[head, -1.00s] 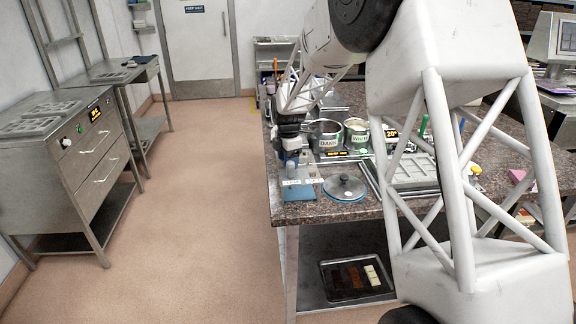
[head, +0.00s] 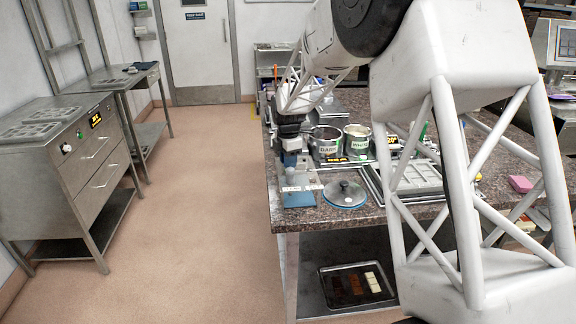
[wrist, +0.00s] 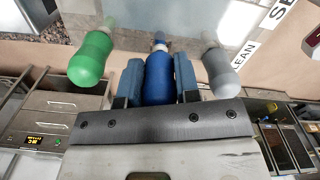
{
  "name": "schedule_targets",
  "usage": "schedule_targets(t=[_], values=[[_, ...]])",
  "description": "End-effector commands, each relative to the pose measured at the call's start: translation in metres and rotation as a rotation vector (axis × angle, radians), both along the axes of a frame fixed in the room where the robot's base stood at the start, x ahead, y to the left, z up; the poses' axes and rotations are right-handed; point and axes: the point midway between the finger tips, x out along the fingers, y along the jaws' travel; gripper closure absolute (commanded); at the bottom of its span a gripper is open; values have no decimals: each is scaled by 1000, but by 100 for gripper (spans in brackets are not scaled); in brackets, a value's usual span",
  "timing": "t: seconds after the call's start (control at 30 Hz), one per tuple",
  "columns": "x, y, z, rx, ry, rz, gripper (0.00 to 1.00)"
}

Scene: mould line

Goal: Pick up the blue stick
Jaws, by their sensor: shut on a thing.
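The blue stick (wrist: 159,84) stands between the two blue-grey fingers of my gripper (wrist: 158,76) in the wrist view. The gripper is shut on it, with a finger against each side. A green stick (wrist: 92,58) is to the left of the fingers and a grey stick (wrist: 218,66) to the right, both outside the grip. In the head view my gripper (head: 291,160) is small, over a clear labelled stand (head: 301,187) at the near left corner of the counter. I cannot tell whether the stick's lower end is still in the stand.
A mould tray (head: 412,178) is further right, with a pink block (head: 520,184) beyond. Open floor lies left of the counter.

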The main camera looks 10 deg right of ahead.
Motion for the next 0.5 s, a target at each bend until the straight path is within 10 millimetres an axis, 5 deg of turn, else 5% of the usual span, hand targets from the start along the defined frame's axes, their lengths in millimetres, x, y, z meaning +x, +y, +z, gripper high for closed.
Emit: schedule_targets(t=[0.5], values=[[0, 0, 71, 0, -1, 0, 94]])
